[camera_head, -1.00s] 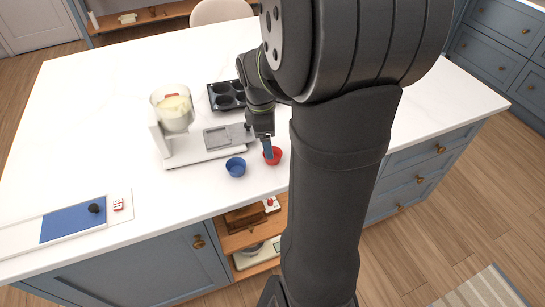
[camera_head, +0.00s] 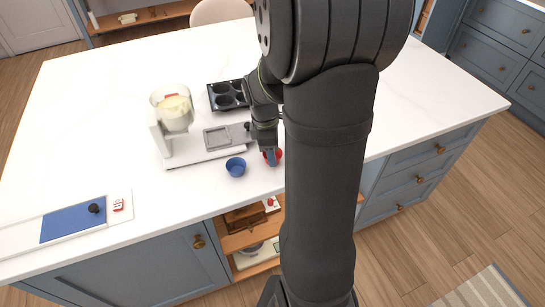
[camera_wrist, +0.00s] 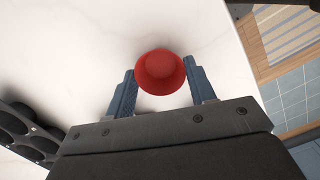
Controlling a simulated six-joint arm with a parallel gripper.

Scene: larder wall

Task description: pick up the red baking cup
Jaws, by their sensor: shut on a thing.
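The red baking cup (camera_head: 279,154) is at the near side of the white counter, partly hidden by my gripper (camera_head: 271,157) and arm. In the wrist view the cup (camera_wrist: 160,70) sits between the two blue-grey fingers of my gripper (camera_wrist: 163,88), one finger on each side. My gripper is shut on the cup. I cannot tell whether the cup rests on the counter or is just above it.
A blue baking cup (camera_head: 236,167) stands just left of my gripper. A stand mixer or scale with a bowl (camera_head: 172,115) is behind it to the left. A dark muffin tin (camera_head: 228,95) lies further back.

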